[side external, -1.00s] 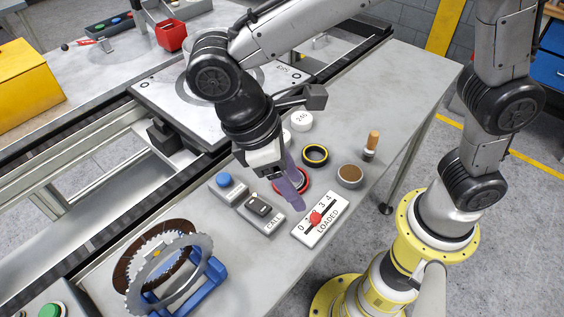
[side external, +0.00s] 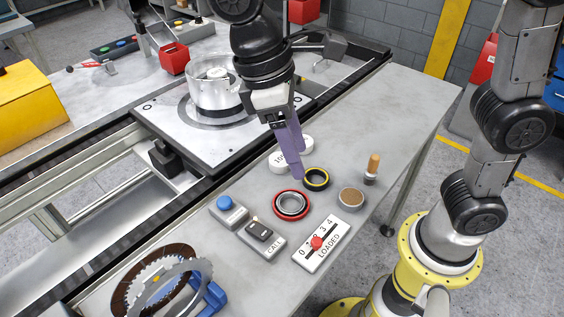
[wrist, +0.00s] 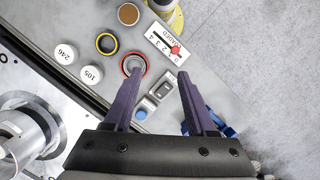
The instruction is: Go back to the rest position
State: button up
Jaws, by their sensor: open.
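My gripper (side external: 291,150) hangs above the bench with its purple fingers pointing down. In the wrist view its two fingers (wrist: 153,97) stand wide apart with nothing between them. Under and around it on the bench are a red-rimmed ring (side external: 291,204), a black and yellow ring (side external: 316,179) and white discs, one (wrist: 91,74) marked 105 and one (wrist: 65,54) marked 246. In the side view the fingers partly hide the white discs.
A LOADED slider panel (side external: 321,243), a CALL switch (side external: 262,238), a blue button (side external: 228,209), a brown-topped cup (side external: 351,198) and a wooden-handled tool (side external: 372,168) stand on the bench. A toothed disc in a blue stand (side external: 212,296) is at front left. A metal housing (side external: 213,95) sits on the pallet behind.

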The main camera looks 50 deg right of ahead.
jog(key=s+d+r+m+t+y, duration=0.1)
jog(key=s+d+r+m+t, duration=0.1)
jog(key=d, duration=0.4)
jog(key=s+d+r+m+t+y, duration=0.1)
jog(key=s+d+m, duration=0.1)
jog(key=d, duration=0.5)
jog(key=s+d+f+m+t, duration=0.3)
jog(key=s+d+f+t, duration=0.1)
jog(key=d+f+t, duration=0.1)
jog(key=shift+s+d+f, duration=0.15)
jog(key=shift+s+f, duration=0.05)
jog(key=shift+f, duration=0.3)
dwell(1.4)
